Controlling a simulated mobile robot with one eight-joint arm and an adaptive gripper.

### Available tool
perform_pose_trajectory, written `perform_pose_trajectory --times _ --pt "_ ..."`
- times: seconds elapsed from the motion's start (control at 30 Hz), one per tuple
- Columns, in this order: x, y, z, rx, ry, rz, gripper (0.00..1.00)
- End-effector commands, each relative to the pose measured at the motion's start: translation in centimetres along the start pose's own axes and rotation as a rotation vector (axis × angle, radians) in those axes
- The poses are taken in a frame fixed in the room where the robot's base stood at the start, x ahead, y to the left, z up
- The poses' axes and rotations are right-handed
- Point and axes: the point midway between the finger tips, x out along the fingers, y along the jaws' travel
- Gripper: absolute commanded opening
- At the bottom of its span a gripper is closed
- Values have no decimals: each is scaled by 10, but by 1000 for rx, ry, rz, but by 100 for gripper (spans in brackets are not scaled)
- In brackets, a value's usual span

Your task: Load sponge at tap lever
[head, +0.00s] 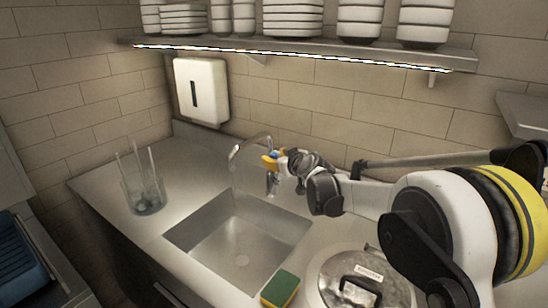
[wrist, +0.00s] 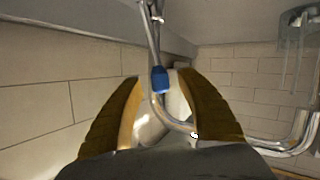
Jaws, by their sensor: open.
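The sponge (head: 281,287), green on top with a yellow side, lies on the steel counter at the front right of the sink. The curved metal tap (head: 238,148) stands behind the sink basin. My gripper (head: 270,158), with yellow-orange fingers, is at the tap, well away from the sponge. In the wrist view my gripper (wrist: 160,78) is open around the blue-tipped tap lever (wrist: 160,80). The lever tip shows between the two fingers, and I cannot tell whether they touch it. No sponge is in the gripper.
The empty sink basin (head: 240,245) lies below my arm. A lidded pot (head: 335,268) stands right of the sponge. A glass container (head: 145,195) stands left of the sink. A dispenser (head: 201,92) hangs on the wall, and a shelf (head: 300,47) holds stacked dishes.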

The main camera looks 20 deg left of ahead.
Motion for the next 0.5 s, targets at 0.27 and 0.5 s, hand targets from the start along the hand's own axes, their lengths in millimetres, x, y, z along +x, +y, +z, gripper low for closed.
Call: perform_pose_trajectory --times 0.27,0.5 --pt "-62 1 0 1 -1 1 44" --pt "-100 0 0 0 -1 1 44"
